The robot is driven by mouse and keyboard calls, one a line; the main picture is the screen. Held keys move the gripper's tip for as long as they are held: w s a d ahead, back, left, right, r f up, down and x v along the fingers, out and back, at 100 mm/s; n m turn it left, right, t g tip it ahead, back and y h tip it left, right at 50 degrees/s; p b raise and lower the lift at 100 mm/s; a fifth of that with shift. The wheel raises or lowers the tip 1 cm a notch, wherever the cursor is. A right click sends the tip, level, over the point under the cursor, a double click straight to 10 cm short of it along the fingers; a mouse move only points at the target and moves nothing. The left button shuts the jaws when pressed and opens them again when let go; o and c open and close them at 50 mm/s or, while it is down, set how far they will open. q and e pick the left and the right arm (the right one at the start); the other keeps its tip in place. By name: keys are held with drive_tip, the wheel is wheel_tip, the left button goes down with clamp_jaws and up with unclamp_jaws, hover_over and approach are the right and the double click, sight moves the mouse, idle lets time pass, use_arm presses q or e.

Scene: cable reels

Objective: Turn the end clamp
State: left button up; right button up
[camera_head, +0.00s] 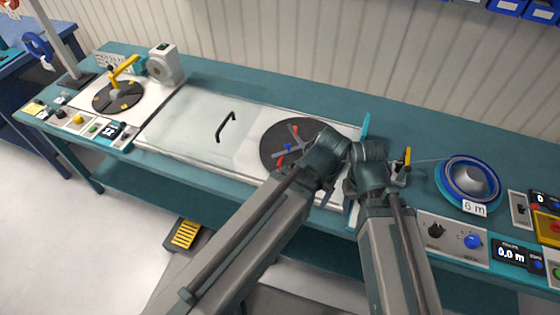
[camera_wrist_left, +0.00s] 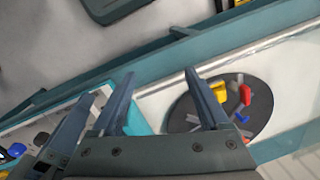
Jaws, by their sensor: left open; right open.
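A dark round reel disc (camera_head: 276,153) lies on the white panel in the middle of the bench. It carries grey arms, a red piece (camera_head: 281,160) and a blue piece (camera_head: 288,147). In the left wrist view the red piece (camera_wrist_left: 245,94), a yellow piece (camera_wrist_left: 219,91) and a blue piece (camera_wrist_left: 241,117) show on the disc. I cannot tell which part is the end clamp. My left gripper (camera_wrist_left: 160,80) is open and empty, its fingers beside the disc. My right gripper (camera_head: 370,168) is open beside a small yellow lever (camera_head: 407,157); its fingertips are mostly hidden.
A blue cable reel (camera_head: 468,180) marked 6 m sits at the right, with a thin cable running left from it. Control boxes (camera_head: 452,237) line the front right edge. A yellow-armed disc (camera_head: 117,96) stands at the left.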

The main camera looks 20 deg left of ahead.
use_arm(q)
drive_tip(key=shift+n+h, duration=0.3)
drive_tip(key=shift+n, duration=0.6)
drive_tip(key=w+a+r+p, duration=0.1)
drive_tip(key=w+a+r, duration=0.1)
drive_tip(key=w, duration=0.1)
drive_tip(key=w+a+r+p, duration=0.1)
drive_tip(key=w+a+p, duration=0.1)
drive_tip(key=w, duration=0.1)
drive_tip(key=w+a+r+p, duration=0.2)
drive_tip(key=w, duration=0.1)
drive_tip(key=shift+a+r, duration=0.25)
drive_tip(key=shift+r, duration=0.05)
drive_tip(key=c, duration=0.4)
drive_tip(key=n+p, duration=0.1)
drive_tip(key=p, duration=0.2)
approach(280, 160)
drive_tip(key=shift+h, duration=0.3)
drive_tip(key=f+b, duration=0.4)
drive_tip(key=b, duration=0.3)
drive_tip(key=f+b, duration=0.4)
drive_tip(key=b, duration=0.3)
drive_tip(key=shift+s+a+f, duration=0.15)
drive_tip(key=shift+a+f, duration=0.05)
drive_tip(key=shift+f, duration=0.2)
drive_tip(key=shift+c, duration=0.4)
clamp_jaws()
